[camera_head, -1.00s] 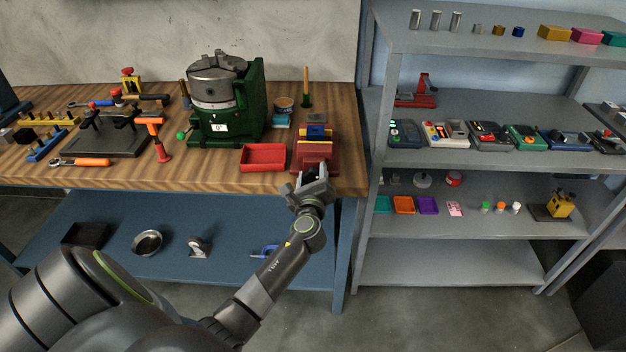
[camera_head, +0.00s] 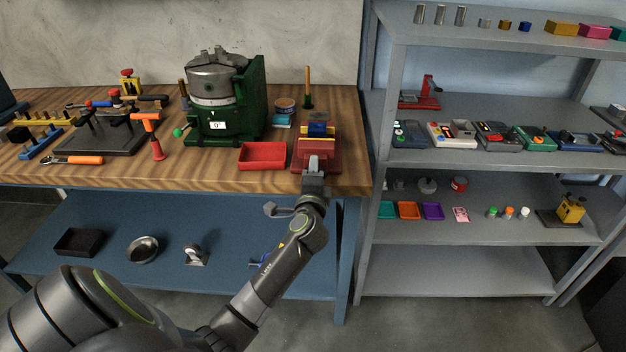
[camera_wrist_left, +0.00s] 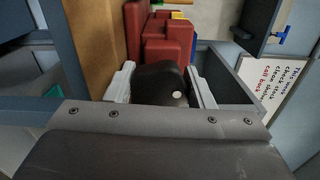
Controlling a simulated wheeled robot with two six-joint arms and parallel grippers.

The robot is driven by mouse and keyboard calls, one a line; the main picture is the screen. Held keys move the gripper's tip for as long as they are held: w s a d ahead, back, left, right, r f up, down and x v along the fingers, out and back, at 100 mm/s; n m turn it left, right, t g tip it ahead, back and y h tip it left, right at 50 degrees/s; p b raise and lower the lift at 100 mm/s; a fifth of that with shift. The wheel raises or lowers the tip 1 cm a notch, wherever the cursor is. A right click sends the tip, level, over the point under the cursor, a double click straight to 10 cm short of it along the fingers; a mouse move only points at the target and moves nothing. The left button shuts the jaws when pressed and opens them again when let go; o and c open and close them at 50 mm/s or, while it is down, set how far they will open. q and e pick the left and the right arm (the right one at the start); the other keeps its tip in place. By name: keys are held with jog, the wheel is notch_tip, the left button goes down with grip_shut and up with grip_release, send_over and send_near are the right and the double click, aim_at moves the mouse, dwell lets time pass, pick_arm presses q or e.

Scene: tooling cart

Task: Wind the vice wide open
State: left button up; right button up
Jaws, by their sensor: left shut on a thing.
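The red vice (camera_head: 314,158) stands at the right front edge of the wooden bench, with yellow and blue parts at its top. It also shows in the left wrist view (camera_wrist_left: 168,42), with a dark rounded handle part (camera_wrist_left: 160,80) on its near side. My left gripper (camera_head: 314,170) is at the front of the vice, just past the bench edge. In the left wrist view its pale fingers (camera_wrist_left: 160,88) are on both sides of the dark handle part, shut on it. The gap between the vice jaws is hard to see. My right gripper is not in view.
A red tray (camera_head: 262,156) sits left of the vice, and a green machine with a round chuck (camera_head: 217,82) stands behind the tray. A grey shelf rack (camera_head: 470,160) stands close on the right. Below the bench top is a blue lower shelf (camera_head: 100,220).

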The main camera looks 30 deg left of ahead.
pick_arm(q)
jog(key=n+b, duration=0.2)
jog(key=n, duration=0.1)
jog(key=shift+n, duration=0.4)
jog(key=n+b, duration=0.2)
jog(key=n, duration=0.1)
jog(key=shift+w+n+b, duration=0.1)
jog(key=shift+n+b, duration=0.4)
jog(key=shift+n, duration=0.4)
jog(key=shift+d+n+b, duration=0.1)
jog(key=shift+n+b, duration=0.2)
jog(key=shift+n, duration=0.4)
